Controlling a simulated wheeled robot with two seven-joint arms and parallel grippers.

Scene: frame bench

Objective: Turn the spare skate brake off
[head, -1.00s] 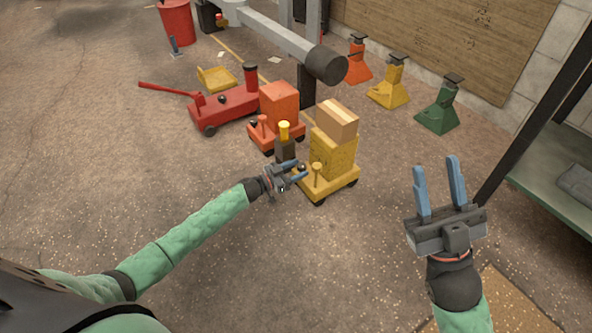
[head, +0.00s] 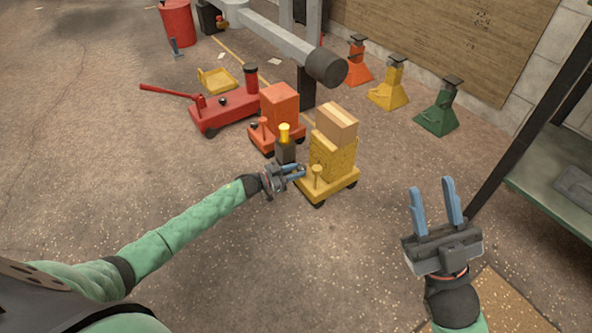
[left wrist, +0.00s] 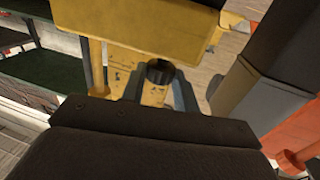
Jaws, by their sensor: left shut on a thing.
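A yellow wheeled skate (head: 343,181) stands on the floor near the middle of the head view, with a yellow block and a cardboard box on it. I cannot tell which skate is the spare. My left gripper (head: 301,171) is at the yellow skate's left corner, shut on a dark round knob. In the left wrist view the black knob (left wrist: 160,71) sits between the fingers, in front of the skate's yellow body (left wrist: 150,25). The knob's lower part is hidden. My right gripper (head: 432,190) is open and empty, at the right over the floor.
An orange skate (head: 262,138) with an orange block and a dark post with a yellow cap (head: 285,134) stand close behind my left gripper. The left floor is open.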

